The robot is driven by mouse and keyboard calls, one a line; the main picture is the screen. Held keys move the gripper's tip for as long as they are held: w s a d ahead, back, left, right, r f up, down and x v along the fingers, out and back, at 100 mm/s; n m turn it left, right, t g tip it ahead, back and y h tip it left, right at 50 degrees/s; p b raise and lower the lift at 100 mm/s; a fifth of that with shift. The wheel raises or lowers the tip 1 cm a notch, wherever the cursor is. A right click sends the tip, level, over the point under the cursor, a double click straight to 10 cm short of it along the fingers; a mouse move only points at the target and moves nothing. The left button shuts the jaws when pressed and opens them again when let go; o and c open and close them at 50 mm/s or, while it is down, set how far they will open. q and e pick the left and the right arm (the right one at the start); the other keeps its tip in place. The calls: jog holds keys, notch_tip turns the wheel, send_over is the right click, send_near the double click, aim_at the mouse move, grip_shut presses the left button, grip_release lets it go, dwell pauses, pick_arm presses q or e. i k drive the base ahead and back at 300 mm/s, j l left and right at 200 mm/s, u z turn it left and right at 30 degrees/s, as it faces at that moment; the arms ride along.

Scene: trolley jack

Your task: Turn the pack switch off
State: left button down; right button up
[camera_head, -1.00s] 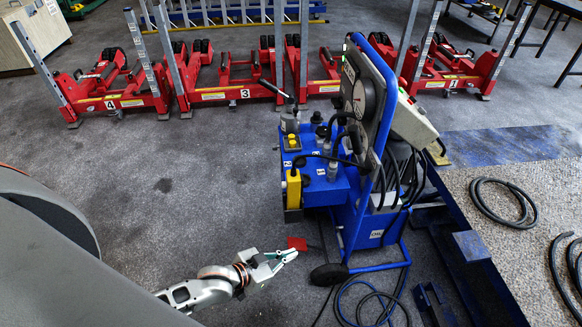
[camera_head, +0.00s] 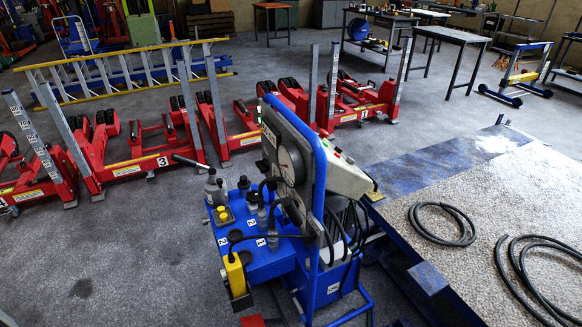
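The blue wheeled power pack (camera_head: 275,258) stands in the lower middle. Its upright panel carries round gauges (camera_head: 290,163) facing left. A pale grey sloped box (camera_head: 345,175) sits behind the panel, with small green and red spots near its top edge. A yellow round knob (camera_head: 222,211) sits on a dark square on the pack's blue top, and a yellow block (camera_head: 236,273) hangs at its left corner. I cannot tell which part is the pack switch or how it is set. Neither gripper is in view.
Red numbered jack units (camera_head: 140,165) stand in a row behind the pack. A yellow ladder (camera_head: 130,75) lies behind them. A ramp with a speckled top (camera_head: 470,190) and black hoses (camera_head: 443,224) is at right. Grey floor at left is clear.

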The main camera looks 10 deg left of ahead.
aim_at(263, 166)
jog(key=i+j+z, duration=0.1)
jog(key=j+z, duration=0.25)
jog(key=j, duration=0.7)
jog(key=j+z, duration=0.35)
jog(key=j, duration=0.65)
